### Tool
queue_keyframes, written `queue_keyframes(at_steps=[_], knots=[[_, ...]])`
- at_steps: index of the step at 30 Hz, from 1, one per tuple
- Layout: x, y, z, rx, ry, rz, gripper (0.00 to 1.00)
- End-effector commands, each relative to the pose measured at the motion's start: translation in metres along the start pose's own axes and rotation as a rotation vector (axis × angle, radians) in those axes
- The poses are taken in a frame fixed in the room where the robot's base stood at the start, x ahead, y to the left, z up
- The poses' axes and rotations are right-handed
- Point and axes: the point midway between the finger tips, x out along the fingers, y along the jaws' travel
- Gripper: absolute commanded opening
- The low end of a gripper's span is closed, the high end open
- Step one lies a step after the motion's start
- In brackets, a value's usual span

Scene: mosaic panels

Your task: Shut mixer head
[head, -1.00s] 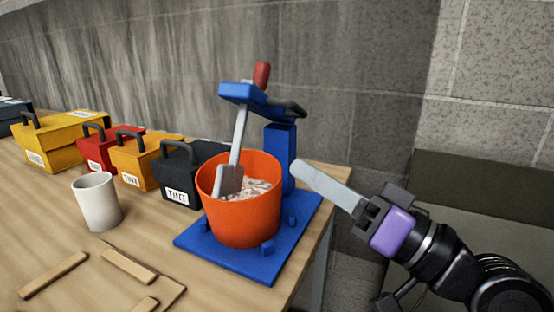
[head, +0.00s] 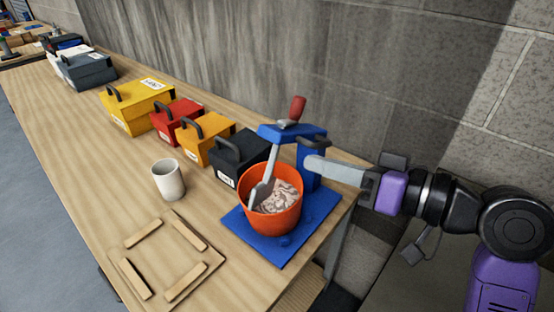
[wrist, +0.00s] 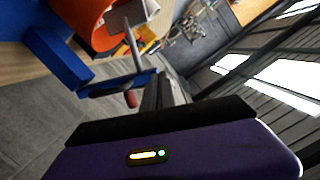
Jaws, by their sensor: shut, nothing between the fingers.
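The mixer has a blue head (head: 291,133) with a red handle (head: 297,108), carried on a blue column (head: 308,166). The head is above the orange bucket (head: 270,218) with a gap between them. A grey paddle (head: 268,178) slants from the head into the pale mix in the bucket. My gripper (head: 313,161) is shut and empty, its long pale fingers pointing left at the column, just below the head's rear end. I cannot tell if they touch it. The wrist view shows the head (wrist: 112,87) and red handle (wrist: 131,99) beyond the dark fingers.
The mixer stands on a blue base plate (head: 318,212) near the right edge of the wooden table (head: 100,160). A black box (head: 246,152), an orange box (head: 208,138) and other boxes line the wall.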

Motion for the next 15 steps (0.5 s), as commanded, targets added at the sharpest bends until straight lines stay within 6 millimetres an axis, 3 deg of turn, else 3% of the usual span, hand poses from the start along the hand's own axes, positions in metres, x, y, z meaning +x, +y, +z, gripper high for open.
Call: queue_keyframes(at_steps=[3, 8, 15], knots=[[0.003, 0.004, 0.019, -0.016, -0.062, 0.000, 0.00], [0.013, 0.004, 0.022, -0.024, -0.073, -0.001, 0.00], [0.056, 0.002, 0.024, -0.024, -0.075, -0.002, 0.00]])
